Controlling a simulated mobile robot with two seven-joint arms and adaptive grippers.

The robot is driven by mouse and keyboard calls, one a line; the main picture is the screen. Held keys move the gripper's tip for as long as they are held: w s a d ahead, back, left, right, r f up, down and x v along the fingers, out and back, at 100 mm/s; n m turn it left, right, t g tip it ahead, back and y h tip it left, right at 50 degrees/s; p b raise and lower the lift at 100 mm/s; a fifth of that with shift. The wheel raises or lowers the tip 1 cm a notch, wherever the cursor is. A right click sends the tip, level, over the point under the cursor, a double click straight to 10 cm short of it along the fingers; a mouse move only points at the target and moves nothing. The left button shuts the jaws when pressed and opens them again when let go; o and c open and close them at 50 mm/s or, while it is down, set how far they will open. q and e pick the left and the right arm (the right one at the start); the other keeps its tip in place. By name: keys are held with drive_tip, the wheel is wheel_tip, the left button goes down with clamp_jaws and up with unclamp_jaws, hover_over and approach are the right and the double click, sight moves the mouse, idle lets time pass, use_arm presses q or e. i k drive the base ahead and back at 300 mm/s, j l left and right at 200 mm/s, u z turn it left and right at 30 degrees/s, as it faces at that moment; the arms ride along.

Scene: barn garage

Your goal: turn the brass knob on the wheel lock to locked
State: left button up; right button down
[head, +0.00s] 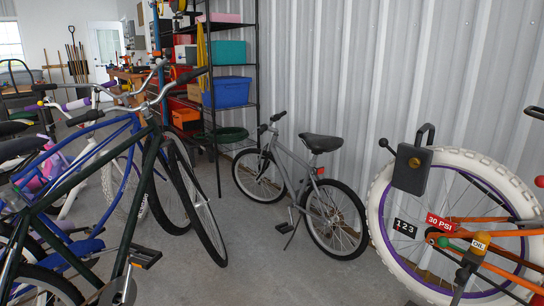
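The wheel lock is a dark grey box (408,178) with a black shackle (425,130) on top. It is at the right, at the upper left part of a large wheel's white tyre (381,212). A small brass knob (414,162) is on the front face of the box. It is too small to tell which way it points, and I cannot read any locked or unlocked marks. Neither of my grippers can be made out in the head view.
Orange bars, coloured balls and tags, one reading 30 PSI (440,222), crowd the wheel's lower right. A small grey bicycle (296,185) stands by the corrugated wall. Several bicycles, one dark green (75,180), fill the left. Concrete floor (250,260) is clear between them.

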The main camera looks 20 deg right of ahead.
sight(414, 162)
drive_tip(key=k+z, duration=0.2)
drive_tip(key=z, duration=1.05)
